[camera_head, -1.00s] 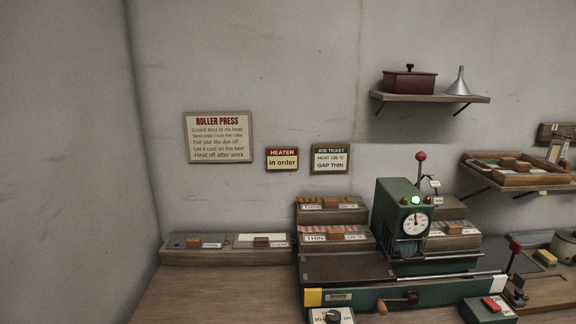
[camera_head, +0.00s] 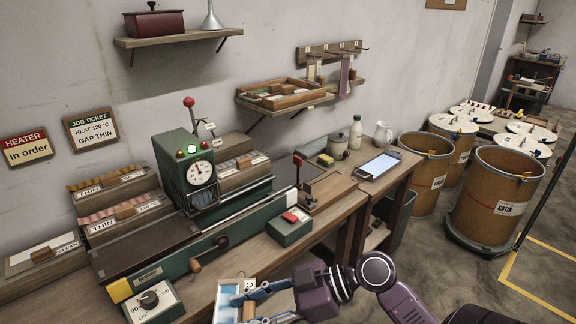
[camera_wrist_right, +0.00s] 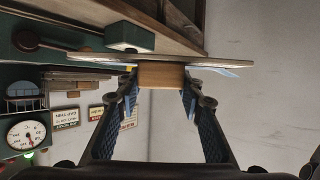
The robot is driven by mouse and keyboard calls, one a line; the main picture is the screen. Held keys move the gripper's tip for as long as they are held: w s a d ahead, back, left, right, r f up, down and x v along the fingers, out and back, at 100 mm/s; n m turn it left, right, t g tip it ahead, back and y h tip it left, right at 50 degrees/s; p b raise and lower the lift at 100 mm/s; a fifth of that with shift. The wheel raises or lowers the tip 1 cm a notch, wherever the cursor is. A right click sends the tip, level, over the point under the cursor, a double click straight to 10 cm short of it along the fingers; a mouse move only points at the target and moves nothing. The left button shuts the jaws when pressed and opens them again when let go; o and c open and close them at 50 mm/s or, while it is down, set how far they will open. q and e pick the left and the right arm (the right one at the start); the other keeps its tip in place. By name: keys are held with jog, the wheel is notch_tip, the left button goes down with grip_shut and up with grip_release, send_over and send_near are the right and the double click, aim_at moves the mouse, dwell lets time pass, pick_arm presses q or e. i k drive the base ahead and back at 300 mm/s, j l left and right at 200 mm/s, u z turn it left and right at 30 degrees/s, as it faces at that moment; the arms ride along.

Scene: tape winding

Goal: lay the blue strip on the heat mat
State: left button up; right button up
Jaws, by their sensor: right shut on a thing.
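My right gripper (camera_head: 250,300) is low in the head view, above the floor at the bench's front edge. In the right wrist view (camera_wrist_right: 160,80) it is shut on a wooden block (camera_wrist_right: 162,75), which joins a thin pale board (camera_wrist_right: 100,57). The board (camera_head: 228,296) also shows in the head view, partly hidden by the fingers. Light blue shows around the fingers; I cannot tell strip from finger there. A grey slab with a pale blue top (camera_head: 378,164) lies at the bench's right end; I cannot tell if it is the heat mat. My left gripper is out of view.
The green roller press (camera_head: 185,165) with dial and lit green lamp stands on the bench. A heater knob box (camera_head: 152,301) and a box with a red switch (camera_head: 290,226) sit in front. Barrels (camera_head: 494,195) stand to the right.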

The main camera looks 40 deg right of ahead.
aim_at(292, 170)
jog(key=i+l, duration=0.1)
jog(key=l, duration=0.4)
jog(key=i+l, duration=0.15)
jog(key=l, duration=0.3)
jog(key=i+l, duration=0.1)
jog(key=l, duration=0.4)
jog(key=i+l, duration=0.1)
jog(key=l, duration=0.35)
jog(key=i+l, duration=0.35)
jog(key=l, duration=0.2)
jog(key=i+l, duration=0.4)
jog(key=l, duration=0.1)
